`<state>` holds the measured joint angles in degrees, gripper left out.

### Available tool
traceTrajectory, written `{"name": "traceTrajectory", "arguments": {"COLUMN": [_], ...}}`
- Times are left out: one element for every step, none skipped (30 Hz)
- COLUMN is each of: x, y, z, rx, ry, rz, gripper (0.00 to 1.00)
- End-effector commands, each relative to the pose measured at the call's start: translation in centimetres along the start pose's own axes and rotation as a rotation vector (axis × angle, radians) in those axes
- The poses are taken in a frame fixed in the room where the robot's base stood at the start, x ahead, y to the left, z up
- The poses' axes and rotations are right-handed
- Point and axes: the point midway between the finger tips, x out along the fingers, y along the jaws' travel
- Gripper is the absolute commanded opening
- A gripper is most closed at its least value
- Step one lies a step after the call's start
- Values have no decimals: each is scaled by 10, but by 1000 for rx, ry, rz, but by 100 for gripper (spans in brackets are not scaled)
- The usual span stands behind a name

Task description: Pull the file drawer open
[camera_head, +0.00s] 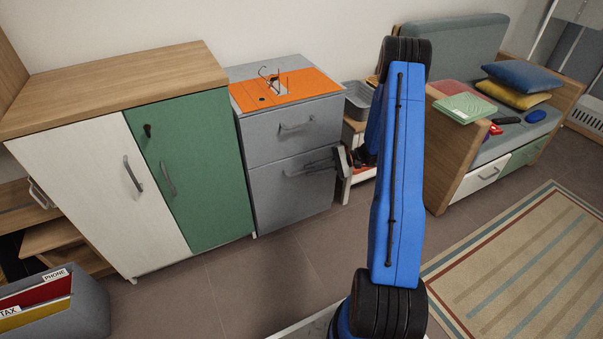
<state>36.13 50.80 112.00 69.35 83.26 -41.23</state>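A grey cabinet (242,137) with two drawer fronts stands against the wall. Its upper drawer (262,141) has a grey bar handle (297,127) and looks shut. Its lower, taller drawer (290,199) also looks shut or nearly so. No label shows which one is the file drawer. My gripper (322,160) is at the right part of the lower drawer front, by that drawer's handle (296,173). The fingers point left and overlap the handle in the picture. The gripper is small and dark here, so I cannot tell whether it grips the handle.
A white and green cupboard (196,170) stands directly left. A file box (75,308) is at the lower left. Right of the cabinet are a low shelf with a grey bin (359,97) and a wooden bench (451,163) with cushions. The floor (240,275) before the cabinet is clear.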

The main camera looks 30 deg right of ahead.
Motion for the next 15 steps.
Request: {"name": "traceTrajectory", "arguments": {"x": [10, 15, 20, 24, 28, 32, 35, 38, 40, 42, 44, 45, 46, 47, 47], "y": [0, 1, 1, 1, 0, 0, 0, 0, 0, 0, 0, 0, 0, 0, 0], "z": [0, 1, 1, 0, 0, 1, 1, 0, 0, 0, 0, 0, 0, 0, 0], "rx": [0, 0, 0, 0, 0, 0, 0, 0, 0, 0, 0, 0, 0, 0, 0], "ry": [-3, -3, -2, -1, -1, -2, -2, -2, -1, -1, 0, 0, 0, 0, 0], "rz": [2, 2, 2, 2, 1, 2, 2, 1, 1, 0, 0, 0, 0, 0, 0], "gripper": [17, 17, 17, 17, 17, 17, 17, 17, 17, 17, 17, 17, 17, 17, 17]}}
